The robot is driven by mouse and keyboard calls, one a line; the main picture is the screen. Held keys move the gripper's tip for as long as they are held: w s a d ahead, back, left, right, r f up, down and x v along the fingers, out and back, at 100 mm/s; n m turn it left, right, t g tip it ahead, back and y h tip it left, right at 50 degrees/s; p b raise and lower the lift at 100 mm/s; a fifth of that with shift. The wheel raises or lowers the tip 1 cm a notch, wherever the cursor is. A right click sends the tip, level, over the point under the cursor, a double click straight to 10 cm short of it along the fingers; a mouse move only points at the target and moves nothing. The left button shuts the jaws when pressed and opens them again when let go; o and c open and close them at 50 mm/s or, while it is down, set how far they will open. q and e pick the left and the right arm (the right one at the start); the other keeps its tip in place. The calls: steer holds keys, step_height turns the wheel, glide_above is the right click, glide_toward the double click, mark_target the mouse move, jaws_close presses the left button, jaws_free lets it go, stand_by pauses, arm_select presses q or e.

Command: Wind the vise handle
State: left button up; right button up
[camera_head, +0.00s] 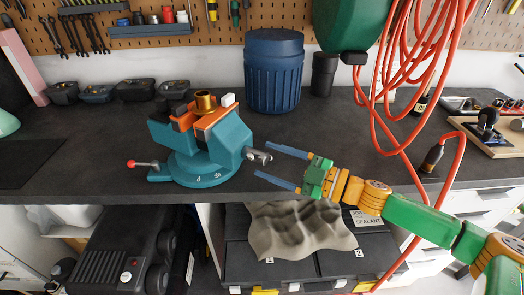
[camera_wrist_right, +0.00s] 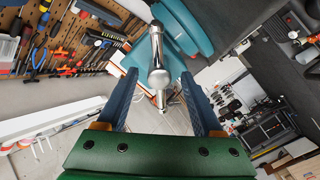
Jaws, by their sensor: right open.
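The teal vise (camera_head: 205,150) with orange jaws stands on the dark workbench near its front edge. Its silver handle (camera_head: 258,156) sticks out at the right side; in the right wrist view, the handle (camera_wrist_right: 158,62) is a metal bar with a thick hub. My right gripper (camera_head: 263,160) is open, and its two blue fingers point at the handle from the right. In the right wrist view, the handle lies between the fingers (camera_wrist_right: 158,76), with visible gaps on both sides. I cannot tell exactly how deep it sits. My left gripper is not in view.
A brass part (camera_head: 205,103) sits at the vise's jaws. A red-tipped lever (camera_head: 143,164) sticks out at the vise's left. A blue bin (camera_head: 274,75) stands behind, and an orange hose (camera_head: 400,95) hangs at the right. A grey wavy piece (camera_head: 300,235) lies below the bench edge.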

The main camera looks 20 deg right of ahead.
mark_target(267, 160)
steer(key=shift+p+x, duration=0.4)
steer(key=shift+x, duration=0.55)
steer(key=shift+w+a, duration=0.3)
steer(key=shift+a, duration=0.05)
steer(key=shift+d, duration=0.1)
jaws_close()
steer(key=n, duration=0.4)
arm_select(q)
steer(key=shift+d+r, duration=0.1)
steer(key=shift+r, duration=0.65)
arm_select(e)
jaws_free()
arm_select(q)
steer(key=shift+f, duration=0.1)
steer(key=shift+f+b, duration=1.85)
steer(key=shift+b, duration=0.1)
arm_select(e)
steer(key=shift+v, duration=3.5)
